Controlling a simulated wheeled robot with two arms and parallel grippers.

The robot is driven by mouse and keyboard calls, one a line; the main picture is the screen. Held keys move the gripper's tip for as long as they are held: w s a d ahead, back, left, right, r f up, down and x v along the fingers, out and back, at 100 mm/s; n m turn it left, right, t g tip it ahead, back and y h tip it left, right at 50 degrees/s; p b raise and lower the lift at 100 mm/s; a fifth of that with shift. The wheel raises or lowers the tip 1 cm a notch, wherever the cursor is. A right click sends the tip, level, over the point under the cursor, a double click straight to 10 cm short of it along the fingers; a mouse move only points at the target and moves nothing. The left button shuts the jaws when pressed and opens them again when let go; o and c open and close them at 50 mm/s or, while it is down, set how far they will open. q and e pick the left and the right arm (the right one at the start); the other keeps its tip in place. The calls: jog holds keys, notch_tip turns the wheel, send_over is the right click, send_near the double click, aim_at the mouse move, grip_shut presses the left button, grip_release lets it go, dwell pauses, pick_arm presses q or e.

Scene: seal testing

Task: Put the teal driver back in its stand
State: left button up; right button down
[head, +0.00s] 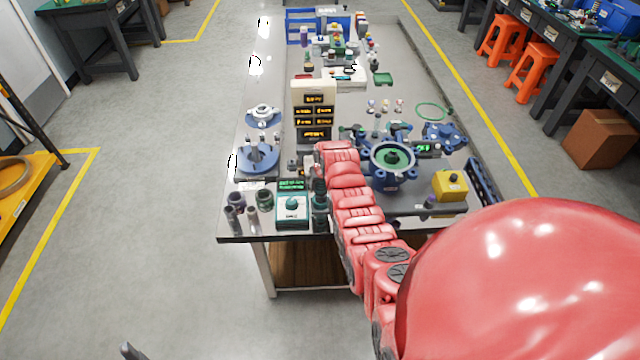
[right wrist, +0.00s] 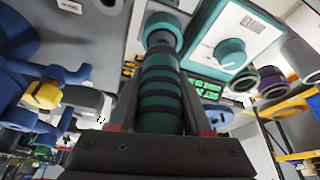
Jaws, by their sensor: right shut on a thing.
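The teal driver (right wrist: 160,95), a teal cylinder with dark bands, is between the fingers of my right gripper (right wrist: 158,118), which is shut on it. In the head view the driver (head: 320,213) is at the table's near edge, just right of a teal tester box with a knob (head: 293,207). A teal ring (right wrist: 162,28) shows at its far end; I cannot tell if it is part of the driver or of a stand. Green (head: 265,199) and purple (head: 236,200) ring holders stand left of the box. A small grey tip at the bottom left may be my left gripper (head: 130,350).
The tester box (right wrist: 228,50) is close to the driver in the wrist view. Two grey cylinders (head: 242,218) stand at the near left corner. A blue pump housing (head: 391,160) and a yellow block (head: 450,185) are to the right. A beige display tower (head: 314,110) stands behind.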

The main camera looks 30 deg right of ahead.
jog(key=shift+a+f, duration=0.1)
dwell(0.7)
jog(key=shift+c, duration=1.3)
grip_release()
notch_tip(320, 180, up, 9)
jog(key=shift+r+p, duration=0.1)
jog(key=shift+p, duration=1.15)
